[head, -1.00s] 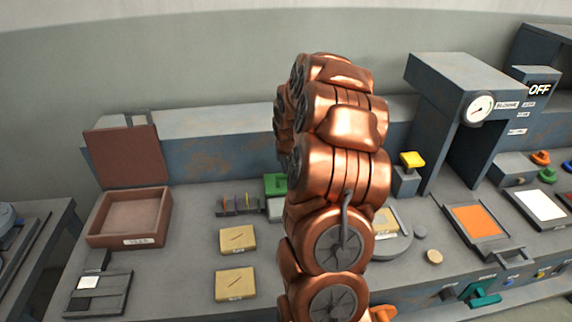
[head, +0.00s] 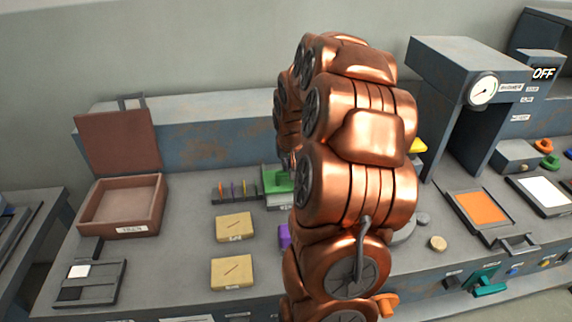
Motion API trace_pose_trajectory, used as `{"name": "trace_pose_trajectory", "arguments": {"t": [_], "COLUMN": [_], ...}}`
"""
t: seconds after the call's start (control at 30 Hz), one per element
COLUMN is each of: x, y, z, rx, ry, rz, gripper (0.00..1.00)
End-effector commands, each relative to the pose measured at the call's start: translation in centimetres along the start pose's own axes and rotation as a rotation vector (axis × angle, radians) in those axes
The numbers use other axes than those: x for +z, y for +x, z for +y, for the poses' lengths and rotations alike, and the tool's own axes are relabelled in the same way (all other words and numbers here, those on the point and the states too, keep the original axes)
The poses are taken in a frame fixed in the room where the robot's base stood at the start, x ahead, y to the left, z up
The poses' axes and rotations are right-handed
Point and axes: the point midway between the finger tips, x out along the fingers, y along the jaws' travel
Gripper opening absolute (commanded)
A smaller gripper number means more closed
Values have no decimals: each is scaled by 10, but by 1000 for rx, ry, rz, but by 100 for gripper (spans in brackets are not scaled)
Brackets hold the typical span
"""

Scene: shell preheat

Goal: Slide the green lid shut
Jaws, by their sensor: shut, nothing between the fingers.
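The green lid (head: 274,181) sits on a small grey box (head: 279,202) at the middle of the bench. My copper arm covers its right part, so I cannot tell how far the lid is slid. My gripper (head: 287,164) shows only as a small dark part at the arm's left edge, just behind or above the lid. It is shut and holds nothing. Whether it touches the lid is hidden.
A rack with coloured pieces (head: 234,191) stands just left of the lid. Two tan blocks (head: 234,227) (head: 232,271) and a purple piece (head: 284,236) lie in front. An open brown box (head: 122,205) is at left; a press with a gauge (head: 482,91) stands right.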

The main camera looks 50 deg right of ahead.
Motion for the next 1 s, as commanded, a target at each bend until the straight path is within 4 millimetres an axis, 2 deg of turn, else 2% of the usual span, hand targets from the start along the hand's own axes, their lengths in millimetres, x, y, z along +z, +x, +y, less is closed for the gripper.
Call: {"name": "trace_pose_trajectory", "arguments": {"t": [0.1,0.43,1.0], "x": [14,40,48], "y": [0,-12,-13], "z": [0,0,0], "rx": [0,1,2], "ry": [0,0,0], "rz": [-3,-1,-14], "gripper": [0,0,0]}}
